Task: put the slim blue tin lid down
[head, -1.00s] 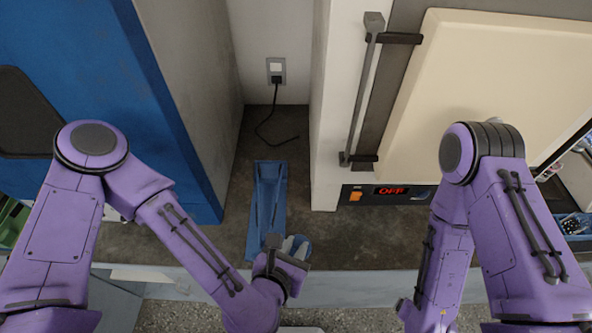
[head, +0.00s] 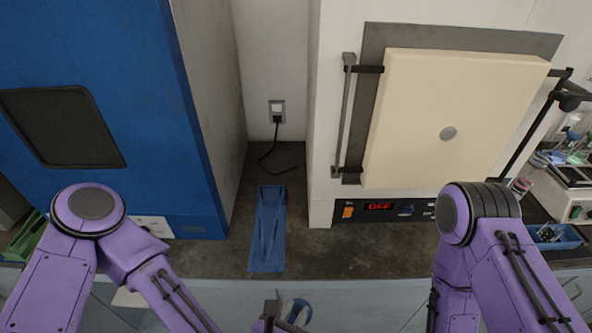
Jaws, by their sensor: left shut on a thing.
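My left gripper (head: 272,314) is at the bottom edge of the head view, in front of the counter edge. It is shut on a blue curved piece, which I take to be the slim blue tin lid (head: 299,311). Only part of the lid shows, as a tilted blue arc to the right of the fingers. The lower part of the gripper and lid is cut off by the frame. My right gripper is out of view below the frame.
A long blue tray (head: 268,255) lies on the dark counter (head: 318,259) between a blue cabinet (head: 200,222) and a furnace with a cream door (head: 440,110). A black cable (head: 268,164) lies behind the tray. Bare counter shows on both sides of the tray.

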